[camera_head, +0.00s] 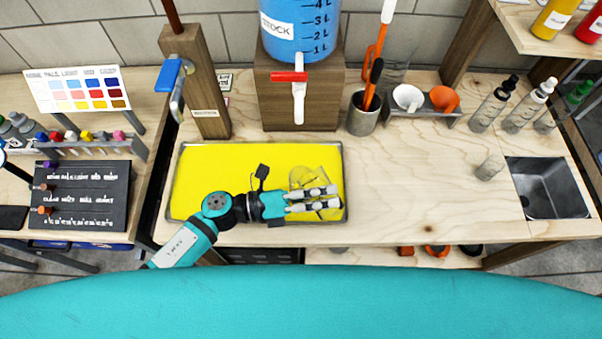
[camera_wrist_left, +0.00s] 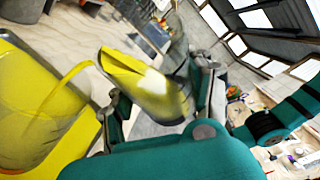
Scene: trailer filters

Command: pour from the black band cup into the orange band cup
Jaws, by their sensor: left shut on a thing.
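My left gripper (camera_head: 312,198) is over the yellow tray (camera_head: 230,160), shut on a clear cup (camera_head: 325,179). In the left wrist view this held cup (camera_wrist_left: 140,82) is tilted between the fingers and looks yellow inside. A thin yellow streak curves from its rim toward a larger clear cup shape (camera_wrist_left: 40,105) at the left; it looks like a pouring stream. Yellow shows through that shape, so its fill level is unclear. My right gripper is not in view.
A blue tank (camera_head: 300,32) with a white tap stands behind the tray. A metal pot (camera_head: 363,118) with tools is right of it. Another clear cup (camera_head: 488,167) stands beside the sink (camera_head: 548,188). The bench (camera_head: 410,185) right of the tray is clear.

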